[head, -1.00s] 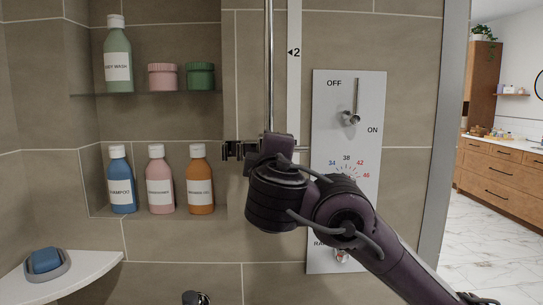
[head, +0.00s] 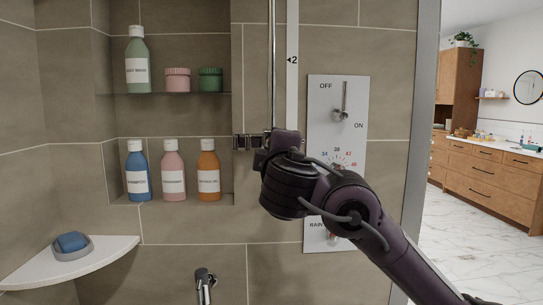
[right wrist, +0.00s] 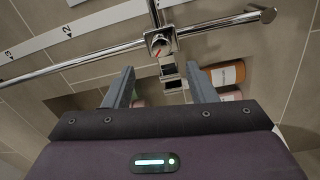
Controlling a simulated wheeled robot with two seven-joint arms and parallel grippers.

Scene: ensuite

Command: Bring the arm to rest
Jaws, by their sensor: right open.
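My right gripper (head: 250,142) is in front of the shower wall, by the vertical chrome rail (head: 272,60). In the right wrist view its two grey fingers stand apart, open (right wrist: 163,88). A chrome slider bracket (right wrist: 160,42) on the rail is just beyond the fingertips. A small dark and chrome piece below it shows between the fingers, and nothing is seen clamped. I cannot tell whether a finger touches it. My right arm comes in from the lower right and covers part of the white control panel (head: 320,110). My left gripper is out of view.
A niche holds a blue bottle (head: 137,172), a pink bottle (head: 172,172) and an orange bottle (head: 208,172), with a green bottle (head: 137,60) and two jars above. Open floor (head: 460,240) lies right.

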